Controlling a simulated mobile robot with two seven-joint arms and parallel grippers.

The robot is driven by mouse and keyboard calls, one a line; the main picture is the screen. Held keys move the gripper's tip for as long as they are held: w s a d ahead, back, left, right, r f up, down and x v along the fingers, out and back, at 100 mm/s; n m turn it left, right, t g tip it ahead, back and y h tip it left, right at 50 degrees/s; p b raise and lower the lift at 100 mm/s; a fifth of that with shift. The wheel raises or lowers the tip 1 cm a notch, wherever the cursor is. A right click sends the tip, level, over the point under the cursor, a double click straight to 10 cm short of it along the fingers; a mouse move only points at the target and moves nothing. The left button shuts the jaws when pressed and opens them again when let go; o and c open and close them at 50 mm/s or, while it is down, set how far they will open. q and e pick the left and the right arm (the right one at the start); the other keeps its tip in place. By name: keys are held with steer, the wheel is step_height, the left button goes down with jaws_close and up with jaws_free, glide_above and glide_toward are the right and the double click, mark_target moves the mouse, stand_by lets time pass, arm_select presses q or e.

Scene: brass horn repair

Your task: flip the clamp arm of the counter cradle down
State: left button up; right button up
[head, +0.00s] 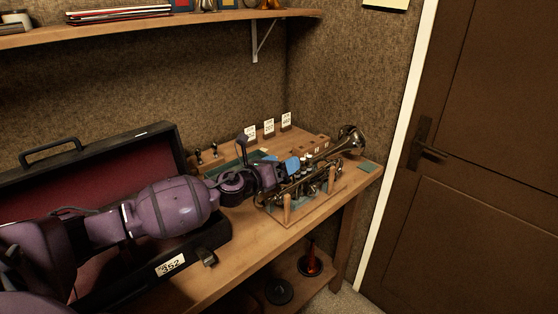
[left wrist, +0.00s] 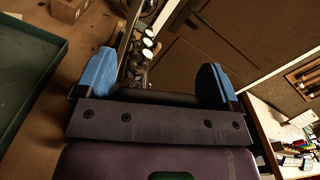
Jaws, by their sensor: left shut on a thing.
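The counter cradle (head: 288,207), a wooden base with upright pegs, stands near the right end of the workbench. A brass horn (head: 350,139) lies in it, bell toward the back right. White-topped horn valves (left wrist: 147,42) show beyond. My right gripper is out of view.
An open black case (head: 168,265) with a red lining and a 352 tag lies on the bench (head: 238,240) at left. Several number cards (head: 268,127) stand at the back. A shelf (head: 190,22) hangs above. A brown door (head: 490,150) is at right.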

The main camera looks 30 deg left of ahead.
arm_select(q)
steer(key=shift+s+d+f+m, duration=0.1)
steer(key=shift+d+f+m, duration=0.3)
steer(key=shift+m, duration=0.3)
steer(key=shift+s+d+f+m, duration=0.1)
steer(key=shift+d+f+m, duration=0.3)
steer(key=shift+m, duration=0.4)
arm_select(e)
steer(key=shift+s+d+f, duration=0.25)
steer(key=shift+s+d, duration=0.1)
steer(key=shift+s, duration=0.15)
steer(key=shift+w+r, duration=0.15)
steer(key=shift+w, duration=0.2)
arm_select(q)
steer(key=o, duration=1)
steer(key=shift+o, duration=0.2)
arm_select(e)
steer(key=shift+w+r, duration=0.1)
arm_select(q)
steer(key=shift+s, duration=0.15)
